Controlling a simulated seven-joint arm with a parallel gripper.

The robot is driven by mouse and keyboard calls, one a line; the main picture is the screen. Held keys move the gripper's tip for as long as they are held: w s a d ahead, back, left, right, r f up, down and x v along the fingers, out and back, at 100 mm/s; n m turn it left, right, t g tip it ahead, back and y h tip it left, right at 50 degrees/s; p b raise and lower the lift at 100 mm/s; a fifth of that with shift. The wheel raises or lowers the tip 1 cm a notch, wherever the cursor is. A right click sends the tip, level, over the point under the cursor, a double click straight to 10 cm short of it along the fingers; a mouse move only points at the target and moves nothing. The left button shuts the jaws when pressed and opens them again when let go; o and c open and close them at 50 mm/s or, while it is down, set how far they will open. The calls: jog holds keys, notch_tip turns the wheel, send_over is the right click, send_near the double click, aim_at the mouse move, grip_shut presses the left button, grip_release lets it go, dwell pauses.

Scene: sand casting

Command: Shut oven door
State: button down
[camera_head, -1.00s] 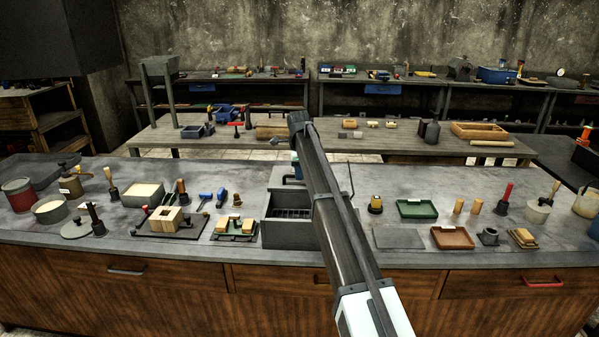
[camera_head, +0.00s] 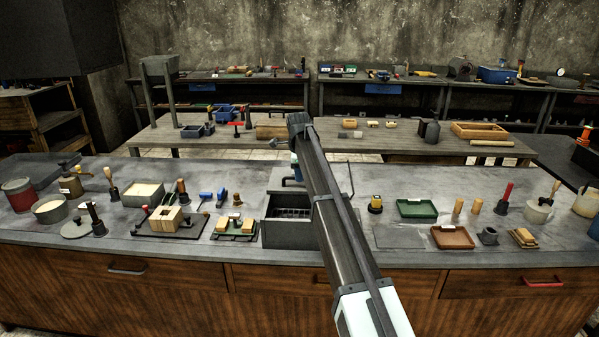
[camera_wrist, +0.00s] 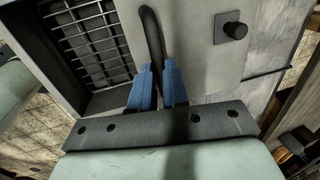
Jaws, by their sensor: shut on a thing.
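The oven (camera_head: 289,236) is a grey metal box on the near bench, partly covered by my arm in the head view. Its front is open there and a wire rack shows inside. In the wrist view the oven's grey body (camera_wrist: 205,75) and rack (camera_wrist: 88,35) show close up. A dark curved handle bar (camera_wrist: 151,30) runs down between the blue fingers of my gripper (camera_wrist: 159,72). My gripper is shut on this bar. The fingertips are mostly hidden behind my arm in the head view. The door's full outline and angle are not clear.
A dark knob (camera_wrist: 235,30) on a square plate sits right of the fingers in the wrist view. Bench space around the oven is tight.

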jog(key=s, duration=1.5)
jog(key=shift+s, duration=0.15)
jog(key=shift+f, duration=0.1)
jog(key=c, duration=1.1)
grip_release()
jog(key=shift+r, duration=0.2)
jog(key=s+r, duration=0.1)
jog(key=r, duration=0.8)
jog(key=s+r, duration=0.1)
jog(key=r, duration=0.3)
jog(key=shift+s+r, duration=0.15)
jog(key=shift+s, duration=0.15)
